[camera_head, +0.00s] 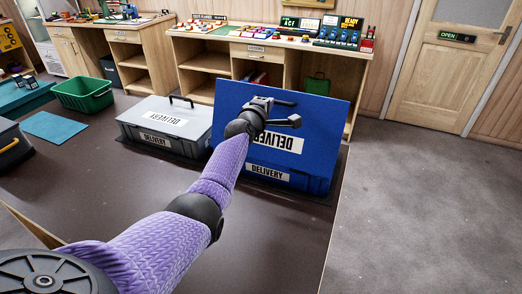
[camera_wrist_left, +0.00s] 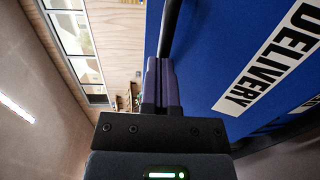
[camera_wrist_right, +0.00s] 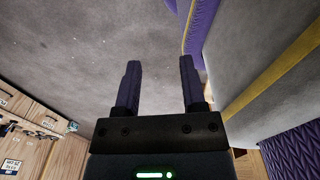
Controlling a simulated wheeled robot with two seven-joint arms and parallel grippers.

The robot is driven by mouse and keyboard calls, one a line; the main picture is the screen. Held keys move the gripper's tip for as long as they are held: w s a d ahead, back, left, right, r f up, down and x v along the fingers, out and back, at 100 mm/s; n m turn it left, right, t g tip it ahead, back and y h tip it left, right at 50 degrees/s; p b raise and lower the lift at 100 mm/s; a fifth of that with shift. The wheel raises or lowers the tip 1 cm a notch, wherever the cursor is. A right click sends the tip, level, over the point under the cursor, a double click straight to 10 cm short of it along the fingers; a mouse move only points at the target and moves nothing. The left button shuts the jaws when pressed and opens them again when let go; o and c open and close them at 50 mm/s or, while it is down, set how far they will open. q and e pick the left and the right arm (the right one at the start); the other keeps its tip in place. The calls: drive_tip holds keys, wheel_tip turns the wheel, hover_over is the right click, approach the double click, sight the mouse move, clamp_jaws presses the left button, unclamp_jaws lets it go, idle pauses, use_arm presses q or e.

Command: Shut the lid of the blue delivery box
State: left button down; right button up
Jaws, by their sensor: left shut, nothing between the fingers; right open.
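The blue delivery box (camera_head: 312,184) stands on the dark table, with a white DELIVERY label on its front. Its blue lid (camera_head: 325,115) is raised and stands steeply up above the box, with a larger label on it. My left gripper (camera_head: 268,112) is in front of the lid's upper part and hides some of it. In the left wrist view its fingers (camera_wrist_left: 162,82) are shut and empty, close beside the lid. A black bar (camera_wrist_left: 170,28) runs on beyond the fingertips; I cannot tell whether they touch it. My right gripper (camera_wrist_right: 158,85) is open and empty, away from the box.
A grey delivery box (camera_head: 147,133) with its lid shut stands just left of the blue one. A green basket (camera_head: 84,95) and a blue mat (camera_head: 52,127) lie further left. A wooden workbench (camera_head: 265,52) stands behind. The table front is clear beside my arm.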

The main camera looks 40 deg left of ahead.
sight(275, 108)
use_arm(q)
drive_tip(key=w+b, duration=0.1)
drive_tip(key=b, duration=0.1)
drive_tip(key=w+f+b, duration=0.1)
drive_tip(key=b, duration=0.1)
drive_tip(key=w+a+b, duration=0.1)
drive_tip(key=w+b, duration=0.1)
drive_tip(key=shift+f+b, duration=0.3)
drive_tip(key=shift+w+a+r+b, duration=0.15)
drive_tip(key=shift+w+b, duration=0.45)
drive_tip(key=shift+b, duration=0.65)
drive_tip(key=shift+w+r, duration=0.15)
use_arm(e)
drive_tip(key=s+d+f+g, duration=0.1)
drive_tip(key=s+d+f, duration=0.2)
drive_tip(key=f, duration=0.7)
drive_tip(key=shift+f, duration=0.2)
